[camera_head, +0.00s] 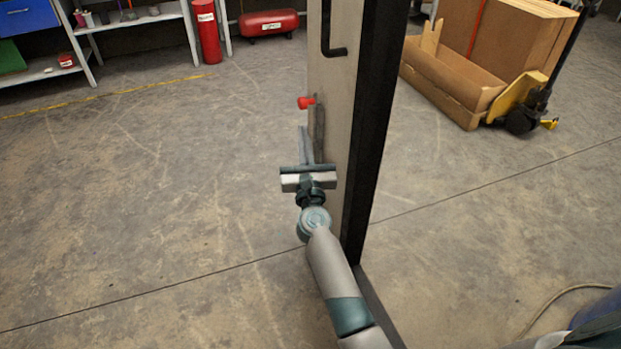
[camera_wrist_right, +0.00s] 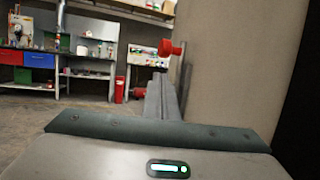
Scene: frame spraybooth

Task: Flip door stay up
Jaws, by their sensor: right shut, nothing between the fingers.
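The door (camera_head: 340,90) stands open and edge-on in the middle of the head view, with a pale panel and a black frame. The door stay is a dark bar low on its pale face, with a red end (camera_head: 307,103) sticking out to the left. In the right wrist view the red end (camera_wrist_right: 172,48) shows above and just beyond my fingertips. My right gripper (camera_head: 302,130) is shut and empty, beside the door face and close to the stay. Whether it touches the stay I cannot tell. My left gripper is out of view.
A black door handle (camera_head: 333,48) is higher on the door. A pallet jack (camera_head: 520,105) with cardboard boxes (camera_head: 510,40) stands at the right. A red extinguisher (camera_head: 206,32) and shelving (camera_head: 130,22) are at the back left. The floor left of the door is clear.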

